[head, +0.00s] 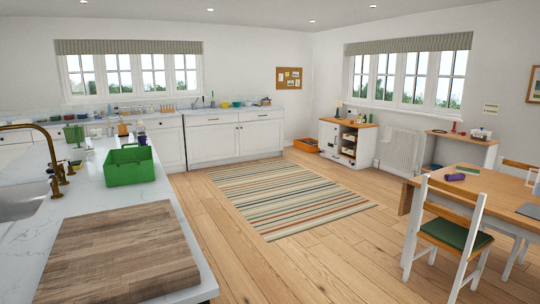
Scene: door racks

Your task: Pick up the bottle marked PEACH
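No label reading PEACH can be made out at this size. An orange-topped bottle or jar (123,129) and a dark purple-topped container (142,138) stand on the left counter behind the green crate. Neither of my grippers is in view.
A green crate (129,180) and a large wooden board (118,262) sit on the white counter (65,203) at left, beside a sink. A striped rug (285,195) lies on open floor. A chair (447,236) and table (505,190) stand at right.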

